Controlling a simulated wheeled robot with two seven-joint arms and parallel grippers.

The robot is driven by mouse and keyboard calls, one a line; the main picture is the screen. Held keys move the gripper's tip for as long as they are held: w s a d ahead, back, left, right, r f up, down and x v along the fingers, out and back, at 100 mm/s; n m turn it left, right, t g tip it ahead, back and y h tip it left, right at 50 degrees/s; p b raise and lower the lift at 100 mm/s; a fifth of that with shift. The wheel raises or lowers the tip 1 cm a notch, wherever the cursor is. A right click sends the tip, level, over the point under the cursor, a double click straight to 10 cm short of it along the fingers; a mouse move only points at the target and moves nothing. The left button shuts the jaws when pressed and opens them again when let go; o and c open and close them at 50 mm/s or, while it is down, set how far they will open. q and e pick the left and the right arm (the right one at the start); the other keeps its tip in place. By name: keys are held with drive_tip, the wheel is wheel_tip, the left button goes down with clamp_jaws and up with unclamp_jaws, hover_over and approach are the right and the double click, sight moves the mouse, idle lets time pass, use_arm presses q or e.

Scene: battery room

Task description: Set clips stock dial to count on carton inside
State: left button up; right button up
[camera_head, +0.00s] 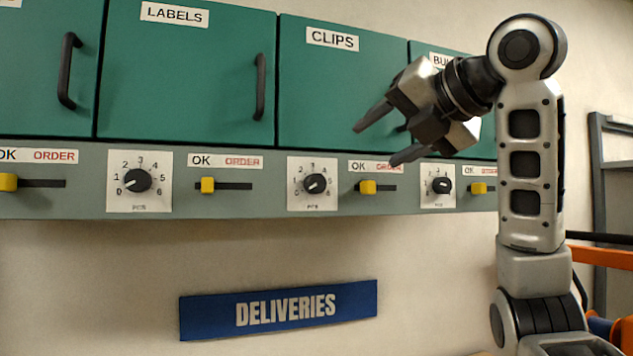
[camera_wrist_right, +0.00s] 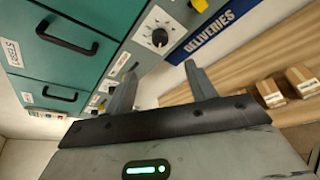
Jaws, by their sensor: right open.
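The clips stock dial (camera_head: 315,183) is a black knob on a white plate numbered 0 to 6, below the CLIPS door. Its white mark appears to point to the lower left, near 0. The green CLIPS door (camera_head: 325,95) is shut, so any carton inside is hidden. My right gripper (camera_head: 375,146) is open and empty, in front of the CLIPS door's lower right, up and right of the dial. In the right wrist view, a dial (camera_wrist_right: 159,38) shows beyond the open fingers; I cannot tell which one. My left gripper is not in view.
The LABELS door (camera_head: 185,75) is shut, with its own dial (camera_head: 138,180) below. Yellow OK/ORDER sliders, including one right of the clips dial (camera_head: 368,187), line the ledge. A blue DELIVERIES sign (camera_head: 280,309) hangs below. Brown cartons (camera_wrist_right: 270,92) show in the wrist view.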

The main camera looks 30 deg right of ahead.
sight(320, 181)
drive_tip(key=p+x, duration=0.2)
drive_tip(key=x, duration=1.2)
drive_tip(key=shift+w+f+p, duration=0.1)
drive_tip(key=shift+w+p, duration=0.2)
drive_tip(key=shift+w, duration=0.05)
drive_tip(key=shift+w+f, duration=0.2)
drive_tip(key=shift+w, duration=0.2)
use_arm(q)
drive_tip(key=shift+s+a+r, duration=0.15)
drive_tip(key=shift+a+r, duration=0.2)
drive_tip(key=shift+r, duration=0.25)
use_arm(e)
drive_tip(key=c, duration=1)
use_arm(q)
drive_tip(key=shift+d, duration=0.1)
use_arm(e)
drive_tip(key=shift+o, duration=0.2)
